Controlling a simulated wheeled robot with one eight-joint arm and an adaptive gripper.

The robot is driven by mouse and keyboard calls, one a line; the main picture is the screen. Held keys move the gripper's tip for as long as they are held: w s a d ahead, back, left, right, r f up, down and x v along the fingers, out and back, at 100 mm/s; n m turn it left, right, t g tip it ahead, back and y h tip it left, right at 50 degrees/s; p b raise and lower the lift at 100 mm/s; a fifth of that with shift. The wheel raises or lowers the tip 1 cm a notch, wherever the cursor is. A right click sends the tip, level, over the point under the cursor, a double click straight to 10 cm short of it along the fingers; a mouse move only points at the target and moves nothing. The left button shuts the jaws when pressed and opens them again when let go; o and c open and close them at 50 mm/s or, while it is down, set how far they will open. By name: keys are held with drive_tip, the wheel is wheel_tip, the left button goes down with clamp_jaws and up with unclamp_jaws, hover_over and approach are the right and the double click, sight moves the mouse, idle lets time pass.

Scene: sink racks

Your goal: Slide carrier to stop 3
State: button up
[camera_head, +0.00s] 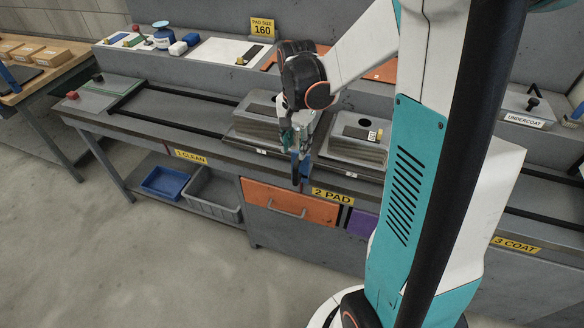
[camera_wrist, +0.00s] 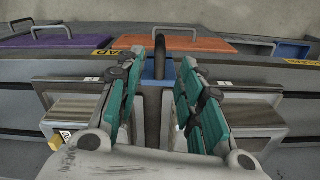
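The carrier (camera_head: 358,150) rides on the bench rails by the yellow "2 PAD" label (camera_head: 332,196), with a grey box-like part on each side of my gripper. A black upright handle on a blue block (camera_head: 303,167) stands at its front middle. In the wrist view the black handle (camera_wrist: 167,95) is between my teal fingers, with a gap on both sides. My gripper (camera_head: 300,150) points down over the carrier's middle; in the wrist view my gripper (camera_wrist: 174,62) is open. The "3 COAT" label (camera_head: 515,245) marks stop 3 at the right.
Dark rails (camera_head: 535,212) continue right, partly hidden by my arm. The left rails (camera_head: 170,115) past "1 CLEAN" (camera_head: 191,157) are clear. An orange drawer (camera_head: 290,205) is below.

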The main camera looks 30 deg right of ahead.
sight(296, 165)
wheel_tip(296, 165, down, 11)
drive_tip(key=b, duration=0.3)
drive_tip(key=shift+r, duration=0.15)
drive_tip(key=shift+c, duration=0.4)
clamp_jaws()
